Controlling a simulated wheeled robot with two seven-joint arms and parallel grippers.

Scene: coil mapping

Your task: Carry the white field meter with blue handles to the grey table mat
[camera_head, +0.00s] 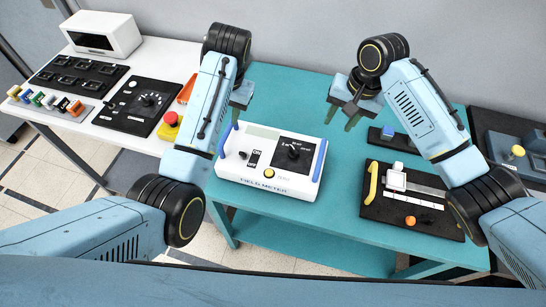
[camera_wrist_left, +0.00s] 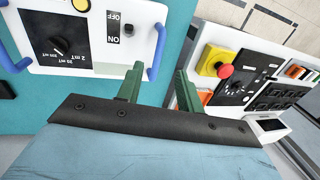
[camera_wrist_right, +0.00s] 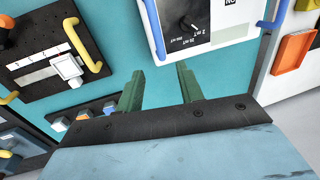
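The white field meter (camera_head: 262,187) with blue handles lies flat on the teal table, with one handle at its left end and one at its right. Its face also shows in the left wrist view (camera_wrist_left: 88,50) and partly in the right wrist view (camera_wrist_right: 228,22). My left gripper (camera_head: 238,106) is open and empty, behind the meter's left end. In the left wrist view its fingers (camera_wrist_left: 158,78) are apart, close to one blue handle. My right gripper (camera_head: 341,117) is open and empty, behind and right of the meter. I cannot clearly make out a grey table mat.
A black board (camera_head: 395,207) with a yellow handle lies right of the meter. A small dark block with a blue button (camera_head: 388,132) is behind it. The white table (camera_head: 160,62) at left carries a control panel (camera_head: 135,103), a red emergency button (camera_head: 171,118) and a white box (camera_head: 103,33).

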